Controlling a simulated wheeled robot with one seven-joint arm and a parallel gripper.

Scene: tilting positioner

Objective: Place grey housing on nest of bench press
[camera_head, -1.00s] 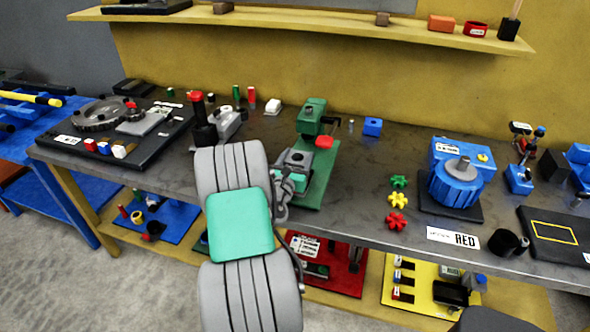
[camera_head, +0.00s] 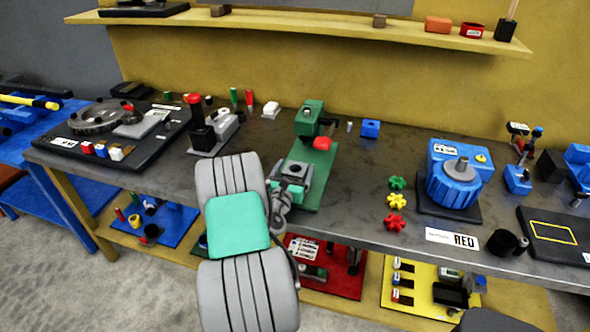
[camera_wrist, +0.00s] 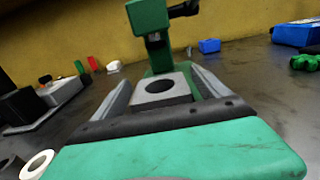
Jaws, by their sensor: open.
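The bench press (camera_head: 311,120) is green with a red handle and stands on a green base plate near the middle of the bench. The grey housing (camera_head: 297,170), a block with a round hole on top, sits upright at the press, in front of and below its head. In the wrist view the housing (camera_wrist: 174,83) lies between the two grey fingers of my gripper (camera_wrist: 160,76), with a visible gap on each side. My gripper (camera_head: 288,188) is open at the near side of the press. The nest under the housing is hidden, so its exact seating cannot be seen.
Left of the press stands a black tool with a red knob (camera_head: 194,98) and a grey block. A small blue block (camera_head: 370,128) is behind right. Green, yellow and red star knobs (camera_head: 395,221) lie to the right, before a blue motor-like unit (camera_head: 455,182).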

